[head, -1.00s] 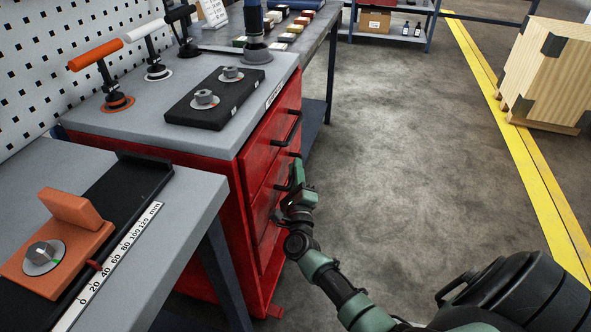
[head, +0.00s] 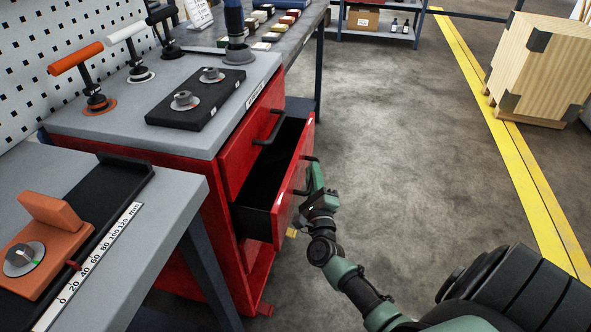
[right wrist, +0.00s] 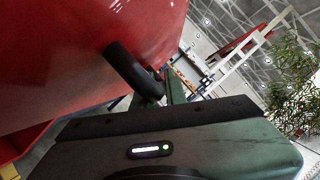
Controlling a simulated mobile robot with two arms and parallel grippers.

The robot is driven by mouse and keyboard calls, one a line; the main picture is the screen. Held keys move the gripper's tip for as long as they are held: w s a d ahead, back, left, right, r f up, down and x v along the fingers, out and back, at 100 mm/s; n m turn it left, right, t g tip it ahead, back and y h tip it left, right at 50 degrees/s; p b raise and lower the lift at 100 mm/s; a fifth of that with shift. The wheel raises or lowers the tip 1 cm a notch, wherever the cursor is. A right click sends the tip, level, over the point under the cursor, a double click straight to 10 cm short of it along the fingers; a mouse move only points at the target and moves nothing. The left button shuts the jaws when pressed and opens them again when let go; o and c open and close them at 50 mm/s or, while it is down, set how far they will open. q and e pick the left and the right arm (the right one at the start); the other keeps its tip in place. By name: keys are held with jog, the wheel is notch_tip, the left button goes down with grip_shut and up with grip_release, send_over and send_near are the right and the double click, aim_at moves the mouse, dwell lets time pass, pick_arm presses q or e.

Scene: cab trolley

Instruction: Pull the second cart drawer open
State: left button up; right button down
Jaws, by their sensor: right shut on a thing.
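The red cart (head: 222,190) stands left of centre in the head view with a grey top. Its second drawer (head: 293,178) is pulled out, and its dark, empty-looking inside (head: 262,178) shows. The top drawer (head: 238,150) above it is closed. My right gripper (head: 312,186) is at the second drawer's front, shut on its black handle (head: 302,191). In the right wrist view the black handle (right wrist: 132,72) runs from the red drawer front (right wrist: 70,60) down to the gripper, whose fingertips are mostly hidden. My left gripper is not in view.
A grey workbench (head: 150,240) with an orange slider fixture (head: 40,250) stands at the lower left. Several levers and a black knob block (head: 200,102) are on the cart top. The floor (head: 410,130) right of the cart is clear. A wooden crate (head: 540,70) stands at the far right.

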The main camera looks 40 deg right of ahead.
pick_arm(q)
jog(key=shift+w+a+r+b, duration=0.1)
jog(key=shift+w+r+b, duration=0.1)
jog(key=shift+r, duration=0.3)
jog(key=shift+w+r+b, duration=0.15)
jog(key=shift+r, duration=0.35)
pick_arm(e)
jog(key=s+d, duration=0.9)
jog(key=s, duration=0.1)
jog(key=shift+s, duration=0.35)
jog(key=c, duration=1.7)
grip_release()
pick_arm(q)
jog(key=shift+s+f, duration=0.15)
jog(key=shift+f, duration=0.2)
pick_arm(e)
jog(key=v, duration=0.8)
